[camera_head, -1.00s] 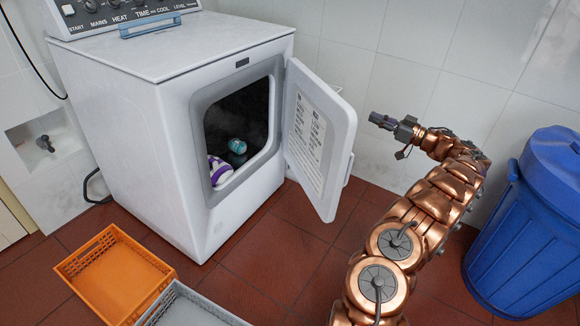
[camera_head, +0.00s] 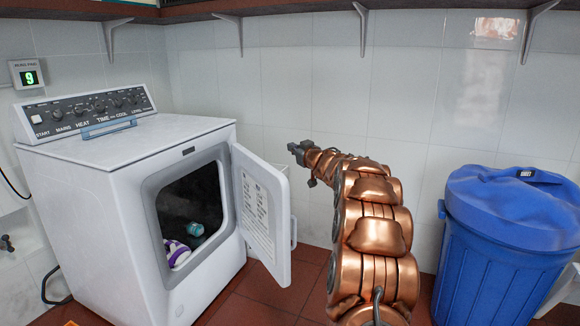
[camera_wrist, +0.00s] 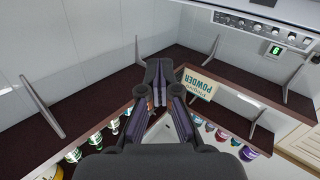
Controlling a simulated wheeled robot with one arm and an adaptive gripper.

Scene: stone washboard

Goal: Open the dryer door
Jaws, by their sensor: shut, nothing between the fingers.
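The white dryer (camera_head: 110,210) stands at the left in the head view. Its door (camera_head: 262,208) is swung open to the right, with a printed label on its inner face. The dark drum opening (camera_head: 188,205) shows a teal-topped item and a purple and white item inside. My gripper (camera_head: 296,149) is above and to the right of the door's top edge, apart from it, and small in this view. In the wrist view my gripper (camera_wrist: 158,80) has its fingers together and holds nothing.
A blue lidded bin (camera_head: 500,245) stands at the right. Brackets and a shelf run along the top of the wall. The wrist view shows dark shelves (camera_wrist: 75,110) with several colourful containers and a "POWDER" box (camera_wrist: 205,88). Red tiled floor (camera_head: 262,310) is partly visible below the door.

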